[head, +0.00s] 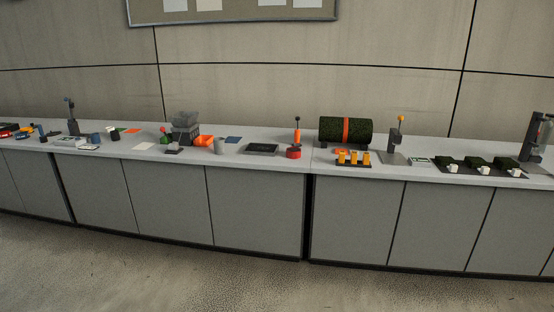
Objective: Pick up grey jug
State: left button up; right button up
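I cannot pick out the grey jug with certainty at this distance. A small grey upright vessel (220,147) stands on the counter left of a dark flat tray; it is too small to tell whether it is a jug or has a handle. Another small blue-grey object (95,138) is on the left part of the counter, its shape unclear. Neither of my grippers is in view.
A long light-grey counter (330,167) over grey cabinets spans the view. It carries a dark green roll with an orange band (329,131), an orange bin (204,141), a dark tray (262,148) and white cups at right. The floor (180,275) in front is clear.

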aim_at(218, 142)
jog(key=i, duration=3.35)
jog(key=i+u, duration=0.25)
jog(key=i, duration=0.2)
jog(key=i+l+u, duration=0.3)
jog(key=i, duration=0.15)
jog(key=j, duration=0.1)
